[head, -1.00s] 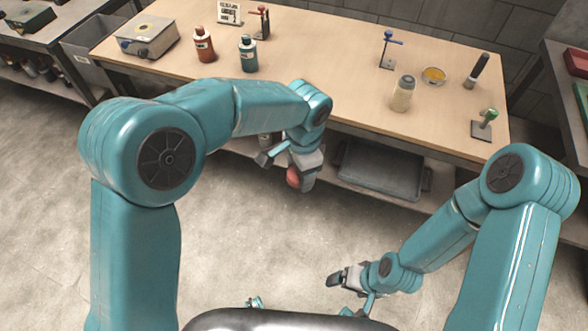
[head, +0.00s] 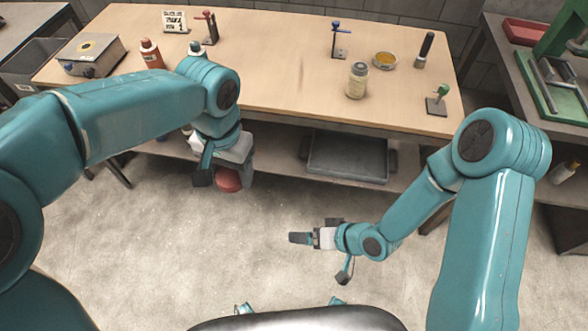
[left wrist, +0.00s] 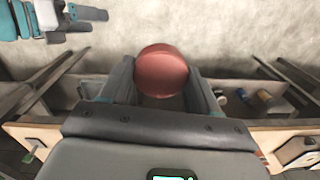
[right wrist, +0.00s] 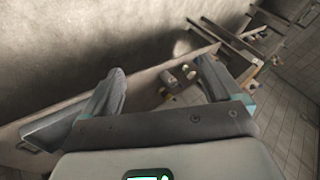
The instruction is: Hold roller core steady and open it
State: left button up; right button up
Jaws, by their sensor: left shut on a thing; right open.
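My left gripper (head: 232,160) is shut on a red round thing (head: 229,180) and holds it in the air in front of the table's long edge. In the left wrist view the red thing (left wrist: 162,72) shows a flat circular face between the two fingers. The rest of its body is hidden, so I cannot tell whether it is the roller core. My right gripper (head: 312,235) is open and empty above the floor, to the right of the left gripper and apart from it. In the right wrist view its fingers (right wrist: 160,78) stand wide apart.
The wooden table (head: 270,80) carries an orange bottle (head: 152,56), a pale jar (head: 357,80), a yellow dish (head: 385,60) and small stands. A grey tray (head: 347,156) sits on its lower shelf. A side bench (head: 520,75) stands at right. The floor between my arms is clear.

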pick_arm(q)
jog(key=shift+s, duration=0.1)
pick_arm(e)
jog(key=w+a+r+n+y, duration=0.1)
jog(key=a+r+n+y, duration=0.15)
jog(key=r+n, duration=0.75)
jog(key=w+a+r+n+y, duration=0.1)
jog(key=r+n+y, duration=0.3)
jog(key=r, duration=1.2)
jog(key=shift+g, duration=0.3)
jog(key=x, duration=1.1)
jog(key=shift+w+a, duration=0.2)
jog(key=shift+a, duration=0.2)
jog(key=shift+w, duration=0.1)
jog(key=c, duration=1.1)
pick_arm(q)
jog(key=o, duration=1.2)
jog(key=shift+o, duration=0.2)
